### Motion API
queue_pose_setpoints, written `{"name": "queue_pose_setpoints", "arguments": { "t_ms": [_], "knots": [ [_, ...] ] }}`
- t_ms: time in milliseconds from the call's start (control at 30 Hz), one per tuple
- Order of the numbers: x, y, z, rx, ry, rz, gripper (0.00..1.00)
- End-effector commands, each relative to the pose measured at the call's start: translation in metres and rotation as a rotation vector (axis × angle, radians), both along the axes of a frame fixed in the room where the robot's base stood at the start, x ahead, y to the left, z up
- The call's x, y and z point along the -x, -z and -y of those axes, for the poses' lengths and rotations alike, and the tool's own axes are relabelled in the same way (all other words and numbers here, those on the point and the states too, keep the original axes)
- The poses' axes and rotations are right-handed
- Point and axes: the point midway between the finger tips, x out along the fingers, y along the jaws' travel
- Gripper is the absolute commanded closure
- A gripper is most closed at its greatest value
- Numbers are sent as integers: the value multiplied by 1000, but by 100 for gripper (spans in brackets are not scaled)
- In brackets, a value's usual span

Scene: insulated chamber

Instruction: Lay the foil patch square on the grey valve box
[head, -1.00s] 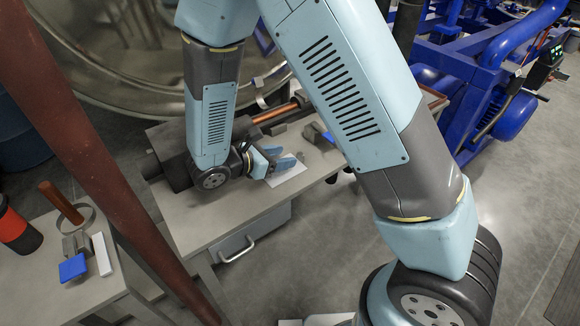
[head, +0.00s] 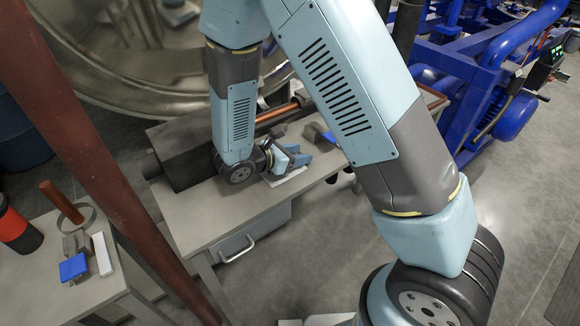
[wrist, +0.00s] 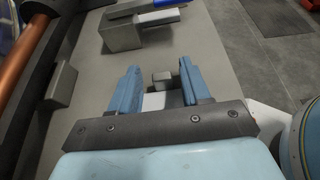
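My gripper (head: 318,146) is low over the bench, with its two blue fingers apart. In the wrist view my gripper (wrist: 160,72) is open, and a small grey block (wrist: 162,77) lies between its fingertips with gaps on both sides. A flat white piece (head: 290,179), which looks like the foil patch, lies partly hidden under my gripper. A white piece (wrist: 153,102) also shows between the fingers. A large dark grey box (head: 178,137) stands on the bench left of the gripper. A smaller grey block (wrist: 122,32) stands ahead. I cannot tell which is the valve box.
A blue part and a white bar (wrist: 158,17) are by the smaller grey block. A copper-coloured pipe (head: 277,113) runs behind. The bench (head: 200,208) is clear at its front left. A side table (head: 50,270) holds several items. A rust-red post (head: 90,150) crosses the view.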

Motion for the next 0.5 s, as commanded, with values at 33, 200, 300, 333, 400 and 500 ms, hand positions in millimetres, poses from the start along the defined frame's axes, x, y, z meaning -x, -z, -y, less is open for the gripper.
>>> {"name": "queue_pose_setpoints", "arguments": {
  "t_ms": [33, 200, 300, 333, 400, 500],
  "knots": [
    [0, 0, 0, 0, 0, 0, 58],
    [0, 0, 0, 0, 0, 0, 75],
    [0, 0, 0, 0, 1, 0, 84],
    [0, 0, 0, 0, 1, 0, 87],
    [0, 0, 0, 0, 1, 0, 94],
    [0, 0, 0, 0, 1, 0, 100]
  ]
}}
